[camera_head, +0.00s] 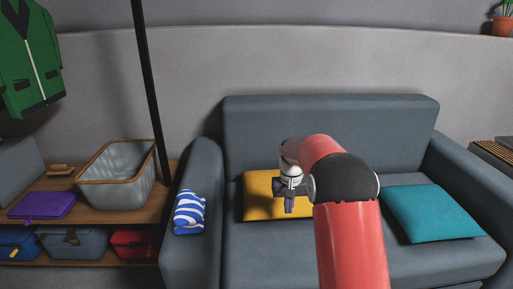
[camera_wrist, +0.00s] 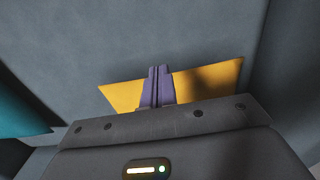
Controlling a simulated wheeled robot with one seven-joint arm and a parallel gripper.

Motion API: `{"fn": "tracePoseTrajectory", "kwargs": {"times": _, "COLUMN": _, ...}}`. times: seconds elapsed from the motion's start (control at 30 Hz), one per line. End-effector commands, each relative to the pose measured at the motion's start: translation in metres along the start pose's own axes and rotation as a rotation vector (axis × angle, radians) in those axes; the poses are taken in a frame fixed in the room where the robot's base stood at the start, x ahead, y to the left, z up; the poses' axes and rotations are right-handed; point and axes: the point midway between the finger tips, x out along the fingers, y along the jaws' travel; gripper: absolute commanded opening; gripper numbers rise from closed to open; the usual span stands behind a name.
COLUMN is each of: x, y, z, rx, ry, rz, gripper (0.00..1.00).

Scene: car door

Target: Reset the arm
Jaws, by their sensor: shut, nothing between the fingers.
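My gripper (camera_head: 290,205) is in front of the sofa in the head view, over the yellow cushion. My red arm reaches up from the bottom of the picture and bends over to the left. In the wrist view, the two purple fingers of my gripper (camera_wrist: 158,75) are together and hold nothing. They point at the grey sofa backrest (camera_wrist: 180,35), with the yellow cushion (camera_wrist: 210,83) behind them. I cannot tell the exact distance to the cushion.
The grey sofa (camera_head: 330,115) holds a yellow cushion (camera_head: 257,206) and a teal cushion (camera_head: 430,212). A striped cloth (camera_head: 189,212) lies on its left armrest. Left are a shelf (camera_head: 110,212) with a basket (camera_head: 118,181), bags below, a black pole (camera_head: 150,90) and a green jacket (camera_head: 28,65).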

Motion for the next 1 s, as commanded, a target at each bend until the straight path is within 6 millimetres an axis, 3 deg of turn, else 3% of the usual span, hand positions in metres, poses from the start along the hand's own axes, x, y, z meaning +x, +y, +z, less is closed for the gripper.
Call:
{"fn": "tracePoseTrajectory", "kwargs": {"times": 0.17, "x": -0.057, "y": 0.000, "z": 0.035, "rx": 0.000, "ry": 0.066, "rz": 0.000, "gripper": 0.00}}
{"fn": "tracePoseTrajectory", "kwargs": {"times": 0.3, "x": -0.108, "y": -0.001, "z": 0.086, "rx": 0.000, "ry": 0.138, "rz": -0.001, "gripper": 0.00}}
{"fn": "tracePoseTrajectory", "kwargs": {"times": 0.5, "x": -0.155, "y": -0.001, "z": 0.169, "rx": 0.000, "ry": 0.240, "rz": -0.001, "gripper": 0.00}}
{"fn": "tracePoseTrajectory", "kwargs": {"times": 0.63, "x": -0.170, "y": -0.001, "z": 0.225, "rx": 0.000, "ry": 0.306, "rz": -0.001, "gripper": 0.00}}
{"fn": "tracePoseTrajectory", "kwargs": {"times": 0.8, "x": -0.171, "y": -0.002, "z": 0.295, "rx": 0.000, "ry": 0.391, "rz": 0.000, "gripper": 0.00}}
{"fn": "tracePoseTrajectory", "kwargs": {"times": 1.0, "x": -0.156, "y": -0.002, "z": 0.349, "rx": 0.000, "ry": 0.462, "rz": 0.000, "gripper": 0.00}}
